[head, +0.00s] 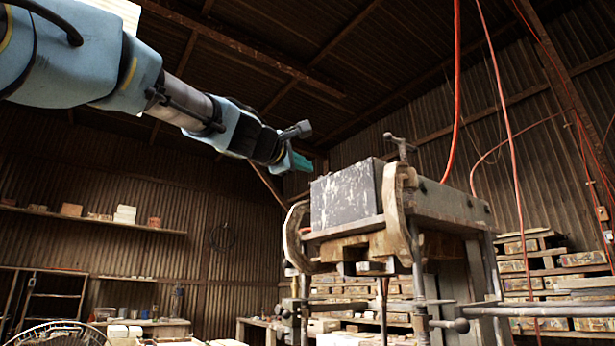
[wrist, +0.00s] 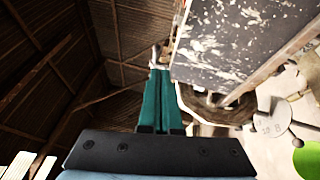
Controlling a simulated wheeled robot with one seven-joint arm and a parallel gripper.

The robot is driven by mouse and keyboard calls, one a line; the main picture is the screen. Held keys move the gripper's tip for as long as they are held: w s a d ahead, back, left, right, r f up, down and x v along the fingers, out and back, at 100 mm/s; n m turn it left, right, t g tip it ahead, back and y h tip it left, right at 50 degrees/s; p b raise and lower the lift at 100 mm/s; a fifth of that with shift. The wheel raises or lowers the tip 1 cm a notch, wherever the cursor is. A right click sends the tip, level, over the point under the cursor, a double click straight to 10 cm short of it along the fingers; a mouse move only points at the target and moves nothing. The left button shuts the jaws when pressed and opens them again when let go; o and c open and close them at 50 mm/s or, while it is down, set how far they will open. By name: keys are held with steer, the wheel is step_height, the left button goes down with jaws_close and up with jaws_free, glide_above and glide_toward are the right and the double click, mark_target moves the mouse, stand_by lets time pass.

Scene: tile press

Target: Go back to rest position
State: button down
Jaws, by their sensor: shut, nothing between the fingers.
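My arm reaches in from the upper left in the head view, and my gripper (head: 300,163) is at its end, in the air above and left of the tile press (head: 443,203). In the wrist view the two green fingers of my gripper (wrist: 159,72) lie side by side, shut with nothing between them. A dark block with pale scuffs (head: 345,197) sits on the press, between its curved metal arms. The block also shows in the wrist view (wrist: 235,38), to the right of the fingers and apart from them.
Red hoses (head: 456,90) hang at the right of the press. Stacks of wooden pallets and tiles (head: 545,275) stand behind it. A wall shelf (head: 90,217) with small items is at the left. The air left of the press looks free.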

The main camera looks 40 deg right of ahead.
steer(key=shift+s+a+f, duration=0.1)
steer(key=shift+s+a, duration=0.3)
steer(key=shift+a, duration=0.05)
